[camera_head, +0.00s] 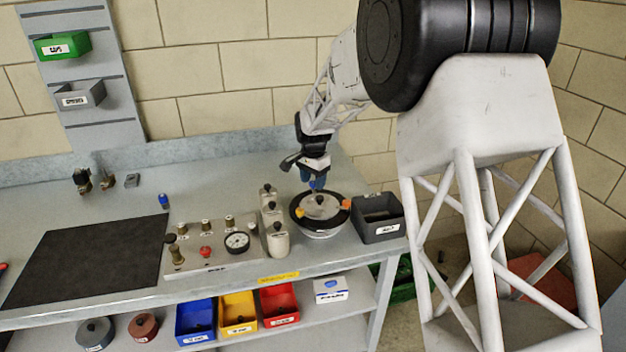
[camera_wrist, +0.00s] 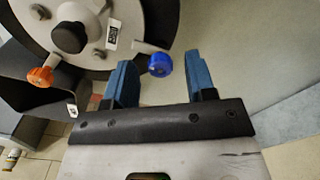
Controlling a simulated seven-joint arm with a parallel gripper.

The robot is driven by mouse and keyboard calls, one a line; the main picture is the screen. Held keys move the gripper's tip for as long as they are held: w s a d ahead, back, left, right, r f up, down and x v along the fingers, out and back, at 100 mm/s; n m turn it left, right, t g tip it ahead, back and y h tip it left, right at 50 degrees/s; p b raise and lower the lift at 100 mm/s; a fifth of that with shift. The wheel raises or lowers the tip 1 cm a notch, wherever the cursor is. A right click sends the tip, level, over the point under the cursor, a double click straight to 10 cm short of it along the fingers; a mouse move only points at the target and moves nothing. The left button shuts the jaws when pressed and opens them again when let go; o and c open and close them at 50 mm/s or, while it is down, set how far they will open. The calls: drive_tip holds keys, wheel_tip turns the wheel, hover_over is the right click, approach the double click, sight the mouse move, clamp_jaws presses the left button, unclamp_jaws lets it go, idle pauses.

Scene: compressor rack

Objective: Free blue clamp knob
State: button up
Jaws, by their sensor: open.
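The blue clamp knob (camera_wrist: 160,64) sits at the end of a short arm on the rim of the round lidded vessel (camera_wrist: 95,20). My gripper (camera_wrist: 159,70) is open, with its two blue fingers on either side of the knob in the picture. Gaps show on both sides, and I cannot tell whether the fingertips reach its depth. An orange knob (camera_wrist: 40,76) is on the rim to the left. In the head view my gripper (camera_head: 314,184) is over the back of the vessel (camera_head: 320,228), and I cannot make out the blue knob there.
A grey bin (camera_head: 378,228) stands right of the vessel. Several pale bottles (camera_head: 277,240) stand close on its left, beside a panel with a gauge (camera_head: 237,242). A black mat (camera_head: 85,262) lies at the left. The bench behind the panel is mostly clear.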

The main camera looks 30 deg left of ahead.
drive_tip(key=shift+c, duration=0.2)
drive_tip(key=c, duration=0.9)
drive_tip(key=shift+n, duration=0.3)
drive_tip(key=n, duration=0.8)
drive_tip(key=shift+n, duration=0.4)
drive_tip(key=n, duration=0.4)
drive_tip(key=shift+n, duration=2.3)
